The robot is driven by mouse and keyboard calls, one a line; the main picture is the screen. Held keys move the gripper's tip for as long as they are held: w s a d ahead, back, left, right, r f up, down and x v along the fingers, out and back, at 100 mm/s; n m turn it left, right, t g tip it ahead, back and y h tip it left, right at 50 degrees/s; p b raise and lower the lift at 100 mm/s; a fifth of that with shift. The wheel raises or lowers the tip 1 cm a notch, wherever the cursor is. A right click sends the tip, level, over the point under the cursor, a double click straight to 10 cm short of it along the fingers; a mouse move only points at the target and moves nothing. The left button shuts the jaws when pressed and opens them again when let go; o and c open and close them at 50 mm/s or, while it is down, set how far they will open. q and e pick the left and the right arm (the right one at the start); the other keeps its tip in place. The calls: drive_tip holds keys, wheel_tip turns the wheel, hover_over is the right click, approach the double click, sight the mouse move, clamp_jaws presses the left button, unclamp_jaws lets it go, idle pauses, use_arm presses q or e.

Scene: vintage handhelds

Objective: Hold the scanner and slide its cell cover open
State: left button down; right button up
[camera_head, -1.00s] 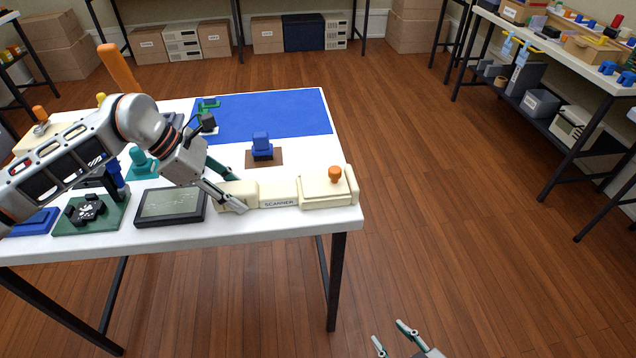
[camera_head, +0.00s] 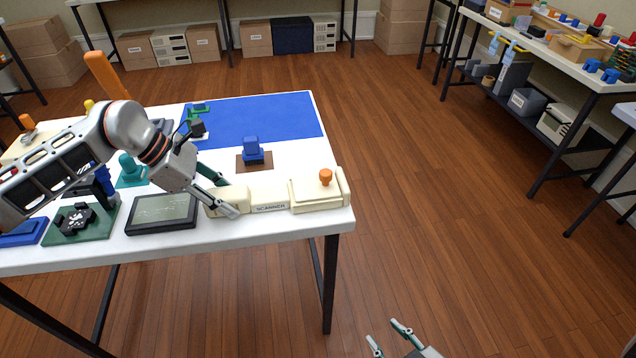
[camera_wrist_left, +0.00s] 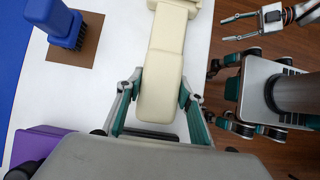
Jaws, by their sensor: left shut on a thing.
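The cream scanner (camera_head: 270,199) lies along the front right of the white table, its name label facing front. The cell cover (camera_head: 318,190) with an orange knob (camera_head: 325,176) sits on its right end. My left gripper (camera_head: 229,198) is shut on the scanner's left end, one finger on each side. In the left wrist view the scanner's rounded end (camera_wrist_left: 161,92) lies between the fingers of my left gripper (camera_wrist_left: 158,95); the knob is out of frame. My right gripper (camera_head: 388,338) is open and empty, low over the floor, right of the table.
A dark-screened tablet (camera_head: 162,212) lies just left of the scanner. A blue mat (camera_head: 265,118) covers the back right. Floor right of the table is clear.

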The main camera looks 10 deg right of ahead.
drive_tip(key=shift+w+r, duration=0.1)
drive_tip(key=shift+c, duration=0.5)
idle(0.3)
drive_tip(key=w+a+r+n+t, duration=0.1)
drive_tip(key=w+a+r+n, duration=0.1)
drive_tip(key=w+r+n, duration=0.2)
drive_tip(key=w+a+r+n+t, duration=0.2)
drive_tip(key=w+r+n, duration=0.2)
drive_tip(key=r+n, duration=0.5)
drive_tip(key=w+a+r+n+t+y, duration=0.1)
drive_tip(key=w+r+n, duration=0.4)
drive_tip(key=n, duration=0.6)
drive_tip(key=shift+w+a+r+t, duration=0.1)
drive_tip(key=shift+a+r+t, duration=0.35)
drive_tip(key=shift+r, duration=0.3)
drive_tip(key=n+t, duration=0.2)
drive_tip(key=n, duration=0.7)
approach(328, 179)
drive_tip(key=w, duration=0.3)
drive_tip(key=w+a, duration=0.1)
drive_tip(key=w, duration=0.3)
drive_tip(key=w+a, duration=0.1)
drive_tip(key=w, duration=0.3)
drive_tip(key=shift+w, duration=0.2)
